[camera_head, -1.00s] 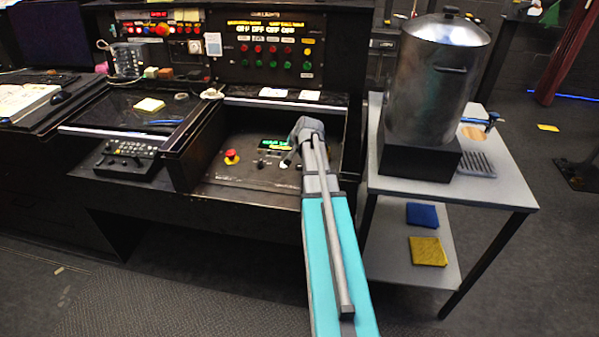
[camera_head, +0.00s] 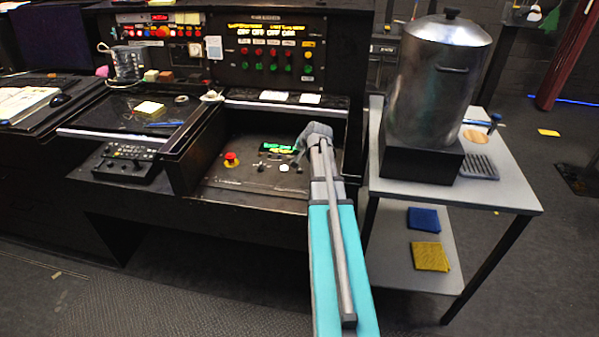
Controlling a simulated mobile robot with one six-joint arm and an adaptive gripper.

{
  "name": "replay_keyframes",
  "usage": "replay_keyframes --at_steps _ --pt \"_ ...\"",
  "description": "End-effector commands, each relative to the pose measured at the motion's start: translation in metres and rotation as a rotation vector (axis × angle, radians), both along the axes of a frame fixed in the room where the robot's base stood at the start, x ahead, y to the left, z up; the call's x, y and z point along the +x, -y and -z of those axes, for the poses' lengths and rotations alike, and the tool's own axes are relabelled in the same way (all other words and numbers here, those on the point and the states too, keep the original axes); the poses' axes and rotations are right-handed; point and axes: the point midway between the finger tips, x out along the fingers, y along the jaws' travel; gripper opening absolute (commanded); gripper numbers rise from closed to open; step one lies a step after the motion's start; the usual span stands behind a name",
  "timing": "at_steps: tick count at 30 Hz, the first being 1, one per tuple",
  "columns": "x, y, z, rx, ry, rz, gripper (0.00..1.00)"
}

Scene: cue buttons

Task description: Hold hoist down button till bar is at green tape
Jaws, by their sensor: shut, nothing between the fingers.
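The lower control panel (camera_head: 250,178) has a red mushroom button (camera_head: 231,159) at left, a lit green display (camera_head: 278,146) and a lit white button (camera_head: 284,168) with small dark controls around it. I cannot read which control is hoist down. My gripper (camera_head: 298,157) is shut and empty at the panel's right part, just right of the display and up-right of the white button. Its tips are small and partly hidden by its own body; I cannot tell whether they touch anything. I cannot make out the bar or the green tape.
Dark side walls frame the panel. An upright panel (camera_head: 270,60) with red and green buttons stands behind. On the right, a grey table (camera_head: 500,195) carries a large metal pot (camera_head: 435,85) on a black block (camera_head: 420,162), close to my arm.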

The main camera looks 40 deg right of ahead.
Motion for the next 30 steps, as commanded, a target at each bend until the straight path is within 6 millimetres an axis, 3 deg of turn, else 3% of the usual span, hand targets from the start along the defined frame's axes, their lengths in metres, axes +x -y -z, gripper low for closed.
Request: replay_keyframes --at_steps 21,30 --pt "-0.001 0.001 0.063 0.000 0.000 0.002 0.00" --pt "-0.001 0.001 0.076 0.000 0.000 0.002 0.00"
